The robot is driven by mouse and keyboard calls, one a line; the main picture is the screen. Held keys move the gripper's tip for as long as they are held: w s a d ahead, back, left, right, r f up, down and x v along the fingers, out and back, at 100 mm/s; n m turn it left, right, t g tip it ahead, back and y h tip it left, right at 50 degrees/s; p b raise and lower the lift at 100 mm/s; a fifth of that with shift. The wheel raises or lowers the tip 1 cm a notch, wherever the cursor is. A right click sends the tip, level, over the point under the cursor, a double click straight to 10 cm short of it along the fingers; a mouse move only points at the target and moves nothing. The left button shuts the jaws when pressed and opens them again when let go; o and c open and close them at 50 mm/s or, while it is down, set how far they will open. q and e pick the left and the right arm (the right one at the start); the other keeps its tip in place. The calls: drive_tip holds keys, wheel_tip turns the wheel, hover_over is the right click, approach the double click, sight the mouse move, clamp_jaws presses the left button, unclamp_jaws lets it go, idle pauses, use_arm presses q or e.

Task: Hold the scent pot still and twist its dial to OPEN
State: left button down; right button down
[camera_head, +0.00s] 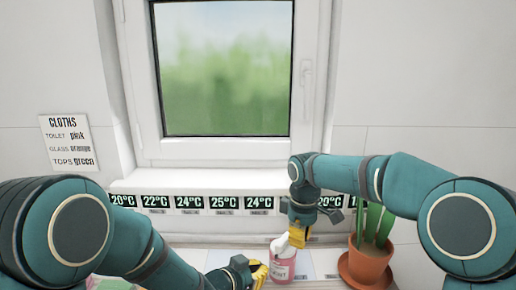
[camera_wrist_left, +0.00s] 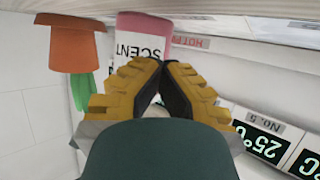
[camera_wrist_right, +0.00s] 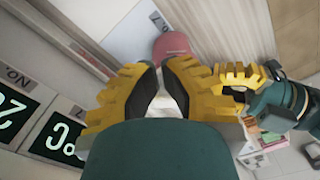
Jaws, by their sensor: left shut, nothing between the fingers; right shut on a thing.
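The pink scent pot (camera_head: 283,270) stands on the counter below the window, with a white top (camera_head: 280,243) that appears to be its dial. Its SCENT label shows in the left wrist view (camera_wrist_left: 140,52). My right gripper (camera_head: 293,241) reaches down from above and is shut on the white top; its fingers hide most of the grip. Pink pot body shows beyond its tips in the right wrist view (camera_wrist_right: 172,45). My left gripper (camera_head: 262,270) is shut and empty, low beside the pot's left side; I cannot tell whether it touches. No dial marking is readable.
A plant in a terracotta pot (camera_head: 369,260) stands close to the right of the scent pot. A row of temperature displays (camera_head: 224,203) runs along the ledge behind. A CLOTHS sign (camera_head: 69,142) hangs on the left wall. A pale card (camera_head: 318,261) lies right of the pot.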

wheel_tip(320, 180, up, 6)
idle(0.5)
drive_tip(key=s+a+f, duration=0.1)
drive_tip(key=s+f, duration=0.2)
drive_tip(key=f, duration=0.3)
drive_tip(key=shift+s+a, duration=0.2)
idle(0.7)
drive_tip(key=shift+w+a, duration=0.35)
drive_tip(key=shift+w, duration=0.15)
idle(1.0)
drive_tip(key=shift+w+d, duration=0.5)
drive_tip(key=shift+w, duration=0.05)
idle(0.5)
